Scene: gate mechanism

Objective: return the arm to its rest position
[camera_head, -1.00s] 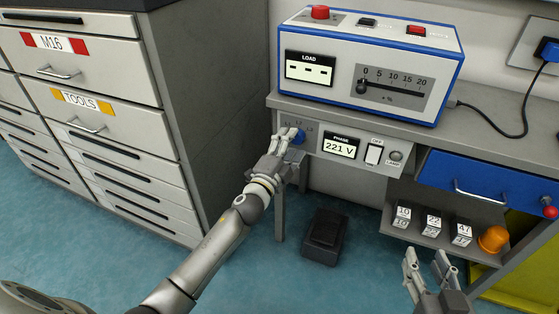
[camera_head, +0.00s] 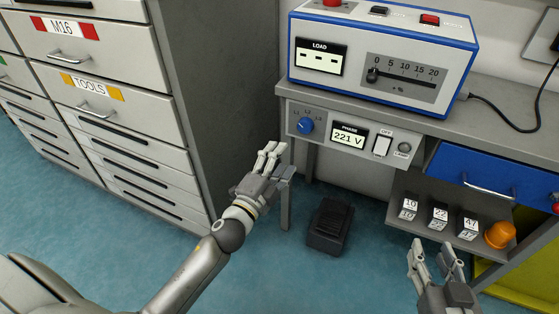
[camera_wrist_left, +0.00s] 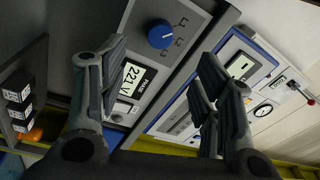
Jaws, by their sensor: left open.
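My left gripper (camera_head: 270,160) is in the middle of the head view, below and left of the blue phase knob (camera_head: 305,125), apart from it. Its fingers are open and empty. In the left wrist view, the open fingers (camera_wrist_left: 155,90) frame the phase panel, with the blue knob (camera_wrist_left: 161,35) at the top between them. The phase display (camera_head: 349,137) reads 221 V. My right gripper (camera_head: 436,262) is at the lower right of the head view, its two fingers apart and nothing between them.
The blue and white load box (camera_head: 375,60) stands on the grey bench. Small numbered blocks (camera_head: 438,215) and an orange lamp (camera_head: 500,234) sit on a shelf near my right gripper. A drawer cabinet (camera_head: 110,70) is at left. A black pedal (camera_head: 330,226) lies on the floor.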

